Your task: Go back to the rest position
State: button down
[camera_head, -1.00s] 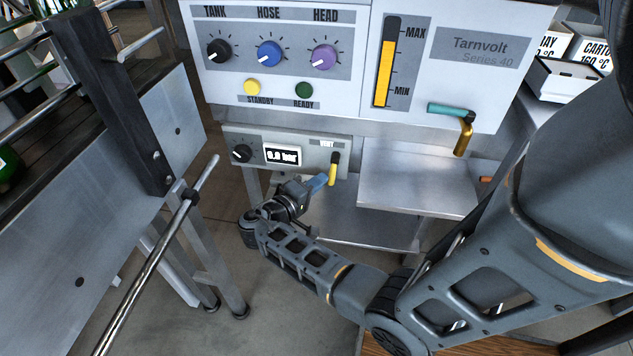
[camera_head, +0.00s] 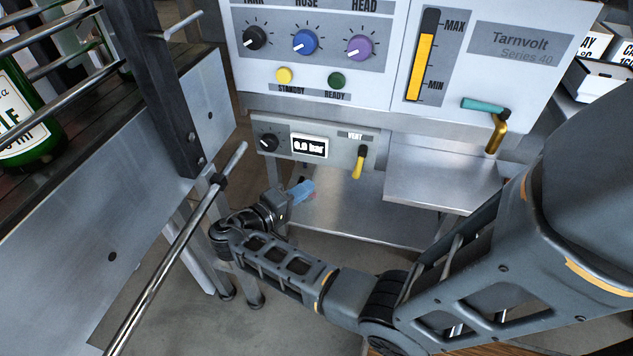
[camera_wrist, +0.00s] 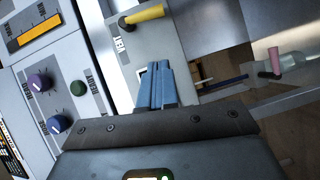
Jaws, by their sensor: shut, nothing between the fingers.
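My gripper (camera_head: 301,191) has blue fingers and is low in front of the machine, just below and left of the yellow vent lever (camera_head: 359,163). In the wrist view the blue fingers (camera_wrist: 156,88) lie together, shut and empty. The yellow lever (camera_wrist: 144,15) is beyond the fingertips there, apart from them. It hangs down below the VENT label in the head view. The small panel's display (camera_head: 309,147) reads 0.0 bar.
The Tarnvolt machine (camera_head: 460,75) stands ahead, with several knobs and a teal-and-gold handle (camera_head: 490,118). A metal shelf (camera_head: 445,180) juts out at right. A metal-sided bench (camera_head: 150,190) with a rod (camera_head: 170,265) and a green bottle (camera_head: 30,125) is at left.

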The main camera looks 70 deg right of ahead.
jog(key=shift+w+a, duration=0.25)
jog(key=shift+a, duration=0.3)
jog(key=s+a+f+n+t+y+p, duration=0.3)
jog(key=s+a+f+n+t+y, duration=0.4)
jog(key=s+a+f+t, duration=0.3)
jog(key=s+a+r+n+t+y+p, duration=0.2)
jog(key=s+a+r+t+y, duration=0.35)
jog(key=a+r, duration=0.45)
jog(key=s+a+r+t+y, duration=0.1)
jog(key=a+r+t, duration=0.1)
jog(key=r, duration=0.6)
jog(key=s+a+r+m+t+p, duration=0.1)
jog(key=s+a+r+t, duration=0.1)
jog(key=r, duration=0.6)
jog(key=s+a+r+m+t+y+p, duration=0.1)
jog(key=s+a+r+t, duration=0.1)
jog(key=r, duration=0.6)
jog(key=shift+s+a+r+t+y, duration=0.15)
jog(key=shift+a+r+t+y, duration=0.2)
jog(key=shift+a+t, duration=0.1)
